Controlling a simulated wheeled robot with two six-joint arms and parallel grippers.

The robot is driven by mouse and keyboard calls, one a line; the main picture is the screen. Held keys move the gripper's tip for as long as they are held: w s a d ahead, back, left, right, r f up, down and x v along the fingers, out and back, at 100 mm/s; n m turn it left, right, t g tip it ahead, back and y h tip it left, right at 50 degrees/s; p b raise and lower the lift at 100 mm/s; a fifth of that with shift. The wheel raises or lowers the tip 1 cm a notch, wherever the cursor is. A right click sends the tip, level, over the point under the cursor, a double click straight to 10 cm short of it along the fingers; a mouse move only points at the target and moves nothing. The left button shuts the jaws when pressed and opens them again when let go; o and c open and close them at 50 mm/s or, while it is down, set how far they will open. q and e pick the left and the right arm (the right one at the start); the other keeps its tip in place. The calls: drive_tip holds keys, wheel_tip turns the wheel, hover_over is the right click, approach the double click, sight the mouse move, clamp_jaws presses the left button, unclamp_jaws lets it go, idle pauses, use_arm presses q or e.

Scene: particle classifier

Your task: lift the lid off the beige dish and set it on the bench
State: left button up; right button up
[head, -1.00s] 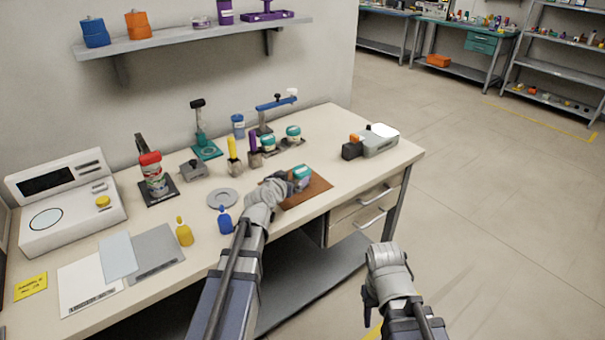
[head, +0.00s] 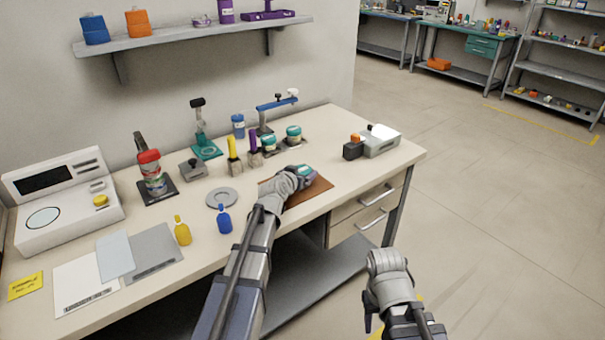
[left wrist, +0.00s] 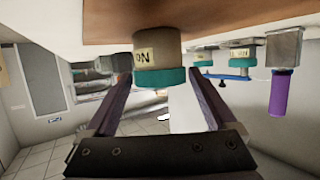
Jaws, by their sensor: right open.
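The beige dish (left wrist: 165,42) has a teal lid (left wrist: 160,79) and a printed label. It stands upright on the brown mat (head: 322,186); the left wrist view shows it upside down. In the head view my left gripper (head: 299,176) hides most of the dish, and only a bit of the lid (head: 306,170) shows. In the left wrist view my left gripper's fingers are apart, one on each side of the lid, with their tips close to its rim. I cannot tell whether they touch it. My right gripper (head: 370,312) is open and empty off the bench's front edge.
Two similar teal-lidded dishes (head: 293,132) stand behind on a dark pad, near a purple-handled tool (head: 253,142). A grey device (head: 380,140) is at the right. The bench (head: 345,122) has free room around the mat and at its right end.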

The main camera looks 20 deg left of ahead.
use_arm(q)
drive_tip(key=c, duration=1)
drive_tip(key=shift+r, duration=0.15)
drive_tip(key=shift+c, duration=0.2)
use_arm(e)
drive_tip(key=shift+r, duration=0.15)
